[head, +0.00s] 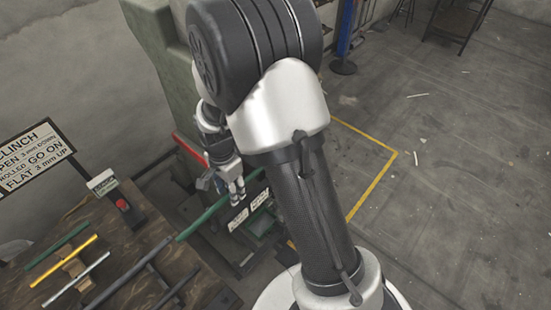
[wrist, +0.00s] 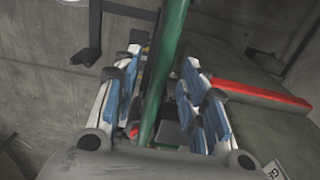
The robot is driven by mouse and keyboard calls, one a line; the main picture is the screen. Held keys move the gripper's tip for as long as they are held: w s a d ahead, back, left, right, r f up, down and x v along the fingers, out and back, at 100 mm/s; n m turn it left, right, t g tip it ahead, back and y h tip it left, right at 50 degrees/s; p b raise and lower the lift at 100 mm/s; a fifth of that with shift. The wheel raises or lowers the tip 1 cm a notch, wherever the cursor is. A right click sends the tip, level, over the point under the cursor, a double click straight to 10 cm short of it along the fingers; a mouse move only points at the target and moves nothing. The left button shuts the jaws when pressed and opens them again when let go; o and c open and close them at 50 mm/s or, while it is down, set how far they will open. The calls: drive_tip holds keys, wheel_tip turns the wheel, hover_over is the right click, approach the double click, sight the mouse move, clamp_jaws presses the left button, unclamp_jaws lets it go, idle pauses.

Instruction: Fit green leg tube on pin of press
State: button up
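My gripper (head: 237,194) is in the middle of the head view, in front of the press. It is closed around a long green leg tube (head: 205,217), which slants from the wooden table's edge up to the right. In the wrist view the green tube (wrist: 165,65) runs lengthwise between the blue-padded fingers (wrist: 162,85). The pale green press body (head: 172,65) stands behind my arm, with a red strip (head: 188,148) at its side. The red strip also shows in the wrist view (wrist: 255,93). I cannot make out the pin, nor whether the tube touches it.
The wooden table (head: 135,225) at left carries another green tube (head: 58,243), a yellow tube (head: 62,262), a pale tube (head: 76,280) and dark bars. Open floor lies to the right.

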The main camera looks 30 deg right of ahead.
wheel_tip(320, 180, up, 12)
idle(0.5)
idle(0.5)
drive_tip(key=s+r+n+t, duration=0.1)
drive_tip(key=s+r+n, duration=0.2)
drive_tip(key=s, duration=0.4)
drive_tip(key=s+r+n+t+b, duration=0.1)
drive_tip(key=s+r+n+t, duration=0.1)
drive_tip(key=s+r+n, duration=0.2)
drive_tip(key=s+d+r+n+t, duration=0.1)
drive_tip(key=s+r+n, duration=0.3)
drive_tip(key=s+n, duration=0.3)
drive_tip(key=s, duration=0.3)
drive_tip(key=shift+t+b, duration=0.3)
drive_tip(key=shift+b, duration=0.1)
